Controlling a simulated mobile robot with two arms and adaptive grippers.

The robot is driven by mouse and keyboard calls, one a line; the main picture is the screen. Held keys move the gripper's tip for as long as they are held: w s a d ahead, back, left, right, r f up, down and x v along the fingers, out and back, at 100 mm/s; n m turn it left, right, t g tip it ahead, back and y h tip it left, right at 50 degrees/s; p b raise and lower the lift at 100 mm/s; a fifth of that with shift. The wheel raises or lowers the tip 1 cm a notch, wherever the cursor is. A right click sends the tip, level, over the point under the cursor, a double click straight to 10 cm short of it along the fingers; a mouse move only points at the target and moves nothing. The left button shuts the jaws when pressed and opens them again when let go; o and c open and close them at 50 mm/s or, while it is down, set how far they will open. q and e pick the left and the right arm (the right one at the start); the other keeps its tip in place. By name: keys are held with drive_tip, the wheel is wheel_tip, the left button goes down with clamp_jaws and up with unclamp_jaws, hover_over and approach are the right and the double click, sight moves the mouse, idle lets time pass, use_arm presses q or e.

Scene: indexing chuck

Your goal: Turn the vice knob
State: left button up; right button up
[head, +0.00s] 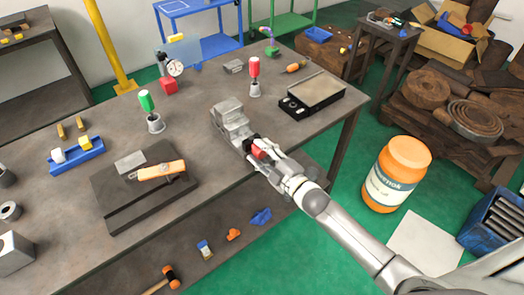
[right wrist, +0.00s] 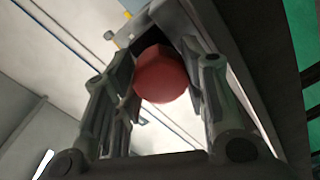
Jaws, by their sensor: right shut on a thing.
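The grey vice (head: 232,118) stands at the front edge of the workbench in the head view. Its red knob (head: 260,149) faces the near side, and it shows large and faceted in the right wrist view (right wrist: 160,75). My right gripper (head: 264,155) is at the knob, with its fingers on either side of it. In the right wrist view (right wrist: 163,85) the fingers are closed on the knob, which sits between the fingertips. My left gripper is in neither view.
The workbench (head: 200,90) holds a black scale (head: 312,95), a red-handled tool (head: 254,75), a green-handled tool (head: 150,110) and a black plate with an orange tool (head: 160,170). Below lies a shelf with a hammer (head: 168,275). An orange jar (head: 396,175) stands on the green floor.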

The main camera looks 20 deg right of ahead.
drive_tip(key=m, duration=0.6)
drive_tip(key=shift+p, duration=0.35)
drive_tip(key=m, duration=0.5)
drive_tip(key=shift+f+m, duration=0.1)
drive_tip(key=shift+m, duration=0.2)
drive_tip(key=m+b, duration=0.1)
drive_tip(key=m, duration=0.5)
drive_tip(key=m+b, duration=0.1)
drive_tip(key=m, duration=0.5)
drive_tip(key=shift+m+t+b, duration=0.3)
drive_tip(key=shift+t+b, duration=0.1)
drive_tip(key=shift+d, duration=0.1)
drive_tip(key=o, duration=1)
